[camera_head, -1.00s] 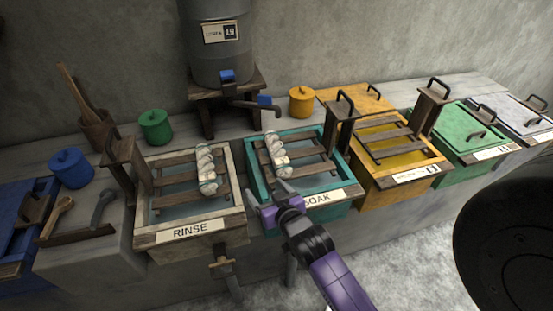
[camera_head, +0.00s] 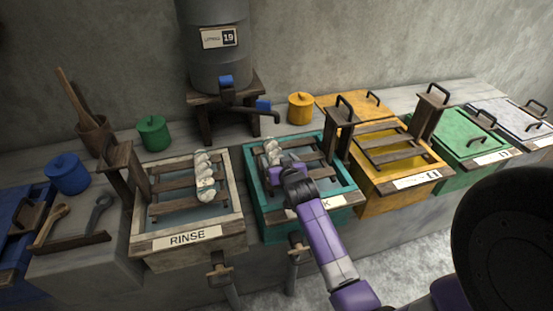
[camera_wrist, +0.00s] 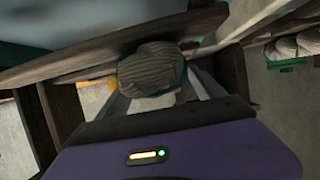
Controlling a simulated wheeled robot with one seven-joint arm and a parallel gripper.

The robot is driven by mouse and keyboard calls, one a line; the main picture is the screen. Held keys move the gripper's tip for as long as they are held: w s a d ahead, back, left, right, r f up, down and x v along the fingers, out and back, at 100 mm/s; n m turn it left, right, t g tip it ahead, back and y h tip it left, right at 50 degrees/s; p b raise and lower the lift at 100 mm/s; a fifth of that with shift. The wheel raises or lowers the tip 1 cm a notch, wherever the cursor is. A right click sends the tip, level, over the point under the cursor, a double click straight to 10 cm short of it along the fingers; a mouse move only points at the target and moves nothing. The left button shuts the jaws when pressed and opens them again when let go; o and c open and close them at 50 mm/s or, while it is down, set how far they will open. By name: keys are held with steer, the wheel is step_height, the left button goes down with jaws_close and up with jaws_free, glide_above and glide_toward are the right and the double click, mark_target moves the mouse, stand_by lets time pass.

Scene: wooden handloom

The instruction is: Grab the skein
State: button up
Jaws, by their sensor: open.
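A white twisted skein (camera_head: 272,152) lies on the wooden slats of the teal SOAK vat (camera_head: 251,188), its near end hidden behind my gripper. My gripper (camera_head: 284,168) is over this vat, at the skein's near end. In the wrist view, the end of a grey, ribbed skein with a green tie (camera_wrist: 150,70) shows between the two open fingers (camera_wrist: 160,92). I cannot tell whether the fingers touch it. A second white skein (camera_head: 204,178) lies on the slats of the RINSE vat (camera_head: 145,245) to the left.
An upright wooden post (camera_head: 338,138) with a handle stands at the SOAK vat's right side. The yellow vat (camera_head: 436,168) is just beyond it. A grey barrel (camera_head: 217,60) with a tap stands behind. In the wrist view, pale skeins (camera_wrist: 285,48) show at the far right.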

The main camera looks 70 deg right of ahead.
steer(key=shift+x, duration=0.8)
steer(key=shift+a, duration=0.1)
steer(key=c, duration=1.5)
steer(key=shift+c, duration=0.5)
steer(key=shift+r, duration=0.1)
